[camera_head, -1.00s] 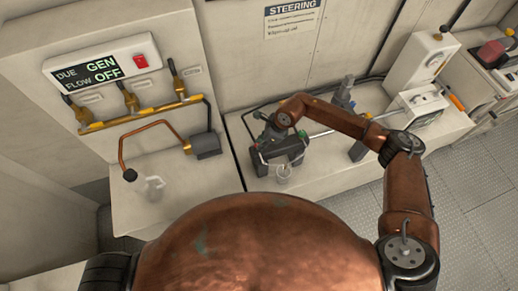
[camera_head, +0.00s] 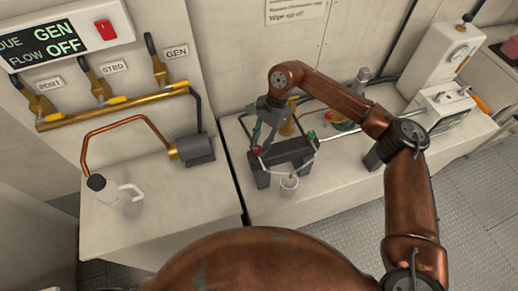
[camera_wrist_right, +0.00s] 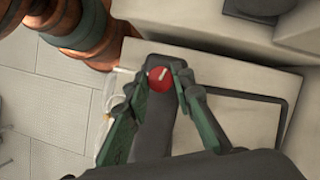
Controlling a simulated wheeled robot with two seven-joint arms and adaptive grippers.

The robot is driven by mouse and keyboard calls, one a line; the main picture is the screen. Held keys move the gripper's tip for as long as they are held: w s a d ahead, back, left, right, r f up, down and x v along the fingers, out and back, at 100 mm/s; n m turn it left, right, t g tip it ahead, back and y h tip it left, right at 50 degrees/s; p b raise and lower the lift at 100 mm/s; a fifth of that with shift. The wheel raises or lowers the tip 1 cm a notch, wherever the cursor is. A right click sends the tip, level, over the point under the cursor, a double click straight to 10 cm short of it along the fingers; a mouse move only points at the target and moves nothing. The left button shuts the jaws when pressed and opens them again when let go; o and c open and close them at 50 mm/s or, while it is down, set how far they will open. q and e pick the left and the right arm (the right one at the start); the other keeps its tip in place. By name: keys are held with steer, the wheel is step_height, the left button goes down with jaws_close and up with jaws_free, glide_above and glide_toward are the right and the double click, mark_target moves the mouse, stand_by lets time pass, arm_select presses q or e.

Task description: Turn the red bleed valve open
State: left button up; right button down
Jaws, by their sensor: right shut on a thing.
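The red bleed valve (camera_wrist_right: 159,78) is a small round red knob with a white mark, on the end of a dark grey block. In the head view the red knob (camera_head: 257,150) shows at the left end of the dark steering cylinder (camera_head: 285,153). My right gripper (camera_wrist_right: 159,82) has its green fingertips closed on both sides of the red knob. In the head view my right gripper (camera_head: 260,138) reaches down onto it from above and partly covers it. My left gripper is not in view.
A green knob (camera_head: 310,136) sits at the cylinder's other end. A clear cup (camera_head: 289,184) stands in front, with thin tubes leading to it. A white jug (camera_head: 116,193) stands on the left counter near three brass valves (camera_head: 102,90). A white gauge box (camera_head: 446,105) stands right.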

steer(key=n+b, duration=0.2)
steer(key=shift+w+a+f+g+h+b, duration=0.1)
steer(key=shift+f+g+h+b, duration=0.2)
steer(key=shift+h+b, duration=0.1)
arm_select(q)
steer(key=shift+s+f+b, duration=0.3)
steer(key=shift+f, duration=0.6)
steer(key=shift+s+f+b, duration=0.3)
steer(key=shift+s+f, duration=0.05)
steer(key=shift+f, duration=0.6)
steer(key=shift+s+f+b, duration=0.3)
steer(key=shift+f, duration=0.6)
arm_select(e)
steer(key=shift+r+n+h, duration=0.2)
steer(key=shift+n+h, duration=0.1)
steer(key=shift+n, duration=0.6)
steer(key=c, duration=1.7)
jaws_free()
steer(key=shift+r, duration=0.1)
steer(key=shift+o, duration=0.2)
